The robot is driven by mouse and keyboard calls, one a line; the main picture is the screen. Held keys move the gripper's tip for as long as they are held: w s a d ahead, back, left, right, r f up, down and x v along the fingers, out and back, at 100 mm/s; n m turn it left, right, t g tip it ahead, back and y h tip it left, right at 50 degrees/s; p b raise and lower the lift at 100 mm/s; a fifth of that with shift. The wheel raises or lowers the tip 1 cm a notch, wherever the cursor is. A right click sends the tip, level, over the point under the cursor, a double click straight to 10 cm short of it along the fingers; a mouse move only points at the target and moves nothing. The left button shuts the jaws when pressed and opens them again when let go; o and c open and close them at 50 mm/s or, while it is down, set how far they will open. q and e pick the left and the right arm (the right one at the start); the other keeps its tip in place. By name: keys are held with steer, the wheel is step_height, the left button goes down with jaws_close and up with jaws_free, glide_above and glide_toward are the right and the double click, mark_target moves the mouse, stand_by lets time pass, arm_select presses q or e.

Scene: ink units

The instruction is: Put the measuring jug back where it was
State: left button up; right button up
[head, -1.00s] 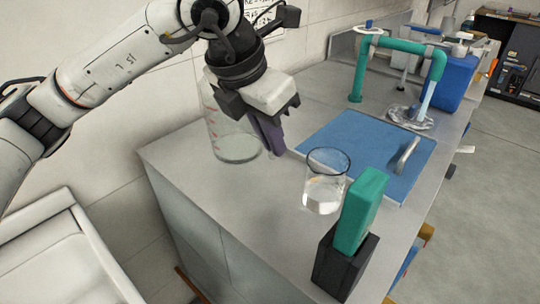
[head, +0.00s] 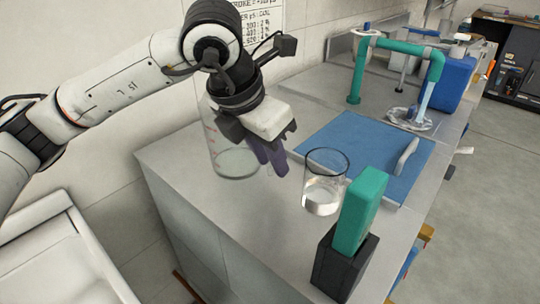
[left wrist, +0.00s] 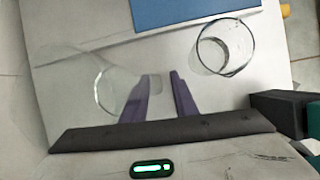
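The measuring jug (head: 222,135), tall and clear with red marks, stands upright on the grey worktop near the wall, partly hidden behind my left gripper (head: 272,170). In the left wrist view the jug (left wrist: 101,88) is faint, left of the fingers. Its pale, see-through handle seems to reach towards the left finger; whether they touch I cannot tell. The two purple fingers (left wrist: 166,78) point down at the jug's right side, with a gap between them and nothing clearly gripped. My right gripper is not in view.
A glass beaker of clear liquid (head: 322,195) stands right of the jug. Behind it lies a blue mat (head: 350,140) with a pale handle-like piece. A green block in a black holder (head: 343,265) is at the front edge. A green tap (head: 355,85) stands farther back.

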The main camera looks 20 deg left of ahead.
arm_select(q)
steer(key=p+v, duration=0.1)
steer(key=v, duration=1.1)
